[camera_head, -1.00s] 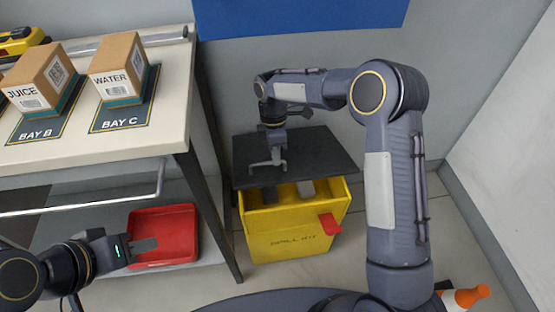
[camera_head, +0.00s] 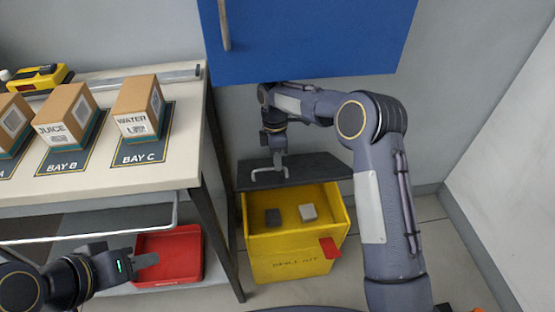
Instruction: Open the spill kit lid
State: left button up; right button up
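The spill kit is a yellow box (camera_head: 290,265) on the floor, lettered on its front, with a red tab (camera_head: 329,248) at its front right.
A table (camera_head: 100,187) at left carries boxes marked JUICE (camera_head: 66,117) and WATER (camera_head: 138,108) and a yellow tool (camera_head: 40,77). A red bin (camera_head: 190,256) is below. A blue cabinet (camera_head: 310,40) hangs above my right arm. A white wall bounds the right.

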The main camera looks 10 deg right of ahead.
jog(key=o, duration=0.3)
jog(key=shift+w+d+f, duration=0.15)
jog(key=shift+w+f, duration=0.4)
jog(key=shift+w, duration=0.2)
pick_arm(q)
jog(key=shift+w+f, duration=0.15)
jog(key=shift+w, duration=0.15)
pick_arm(e)
jog(key=shift+o, duration=0.2)
jog(key=shift+r, duration=0.15)
jog(key=shift+s, duration=0.1)
